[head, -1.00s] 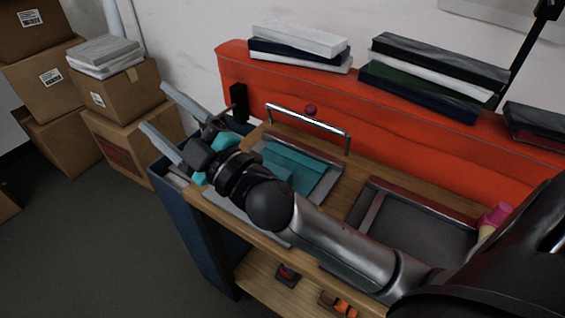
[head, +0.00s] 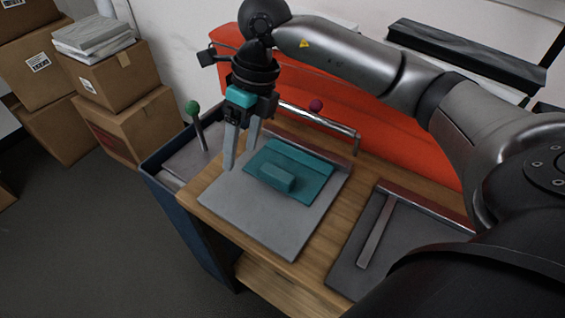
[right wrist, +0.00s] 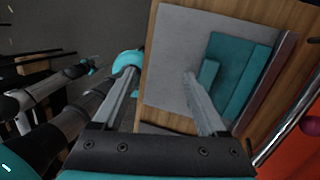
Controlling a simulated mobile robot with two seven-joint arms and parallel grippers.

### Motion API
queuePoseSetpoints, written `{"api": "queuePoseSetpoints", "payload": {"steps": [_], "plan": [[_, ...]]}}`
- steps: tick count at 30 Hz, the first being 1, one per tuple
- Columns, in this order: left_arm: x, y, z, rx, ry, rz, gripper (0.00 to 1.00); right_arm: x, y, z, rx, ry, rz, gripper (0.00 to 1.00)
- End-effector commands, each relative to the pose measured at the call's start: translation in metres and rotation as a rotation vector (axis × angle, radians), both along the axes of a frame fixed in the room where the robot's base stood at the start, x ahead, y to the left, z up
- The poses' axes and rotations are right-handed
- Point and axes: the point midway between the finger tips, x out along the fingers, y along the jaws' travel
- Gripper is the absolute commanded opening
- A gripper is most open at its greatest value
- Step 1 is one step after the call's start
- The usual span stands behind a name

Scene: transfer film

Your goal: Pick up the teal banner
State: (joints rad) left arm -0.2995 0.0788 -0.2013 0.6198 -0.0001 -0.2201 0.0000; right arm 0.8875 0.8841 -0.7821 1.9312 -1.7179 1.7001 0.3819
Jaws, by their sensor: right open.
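The teal banner (head: 300,172) lies flat on a grey board (head: 285,240) on the wooden bench top, with a raised teal block-like part (head: 277,178) on it. The banner also shows in the right wrist view (right wrist: 233,70). My right gripper (head: 242,152) is open and empty, pointing down above the board's left part, beside the banner's left edge. In the right wrist view one finger (right wrist: 203,100) overlaps the raised part, but contact cannot be told. What seems to be my left gripper (right wrist: 82,69) shows small at the left there, its jaws unclear.
A metal rail (head: 318,122) with a pink knob (head: 316,104) stands behind the banner. A green knob (head: 192,106) rises from the dark blue bin (head: 185,215) at left. A second dark tray (head: 385,240) lies at right. An orange-red panel (head: 400,130) stands behind the bench.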

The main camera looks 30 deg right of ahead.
Motion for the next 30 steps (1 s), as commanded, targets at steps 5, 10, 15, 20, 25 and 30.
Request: {"api": "queuePoseSetpoints", "payload": {"steps": [5,10,15,20,25,30], "plan": [[0.0,0.0,0.0,0.0,0.0,0.0,0.71,0.004,-0.057,0.01,-0.22,0.013,-0.07,0.75],[0.0,0.0,-0.002,0.0,0.0,0.0,0.71,0.003,-0.072,0.002,-0.278,0.026,-0.092,0.75],[0.0,0.0,-0.006,0.0,0.0,0.001,0.71,0.002,-0.072,-0.034,-0.277,0.029,-0.092,0.75],[0.0,0.0,-0.009,0.0,0.0,0.001,0.71,0.002,-0.072,-0.066,-0.276,0.027,-0.09,0.75],[0.0,0.0,-0.011,0.001,0.0,0.001,0.71,0.003,-0.071,-0.084,-0.274,0.023,-0.091,0.75],[0.0,0.001,-0.012,0.001,0.0,0.002,0.71,0.002,-0.072,-0.096,-0.273,0.024,-0.089,0.75]]}}
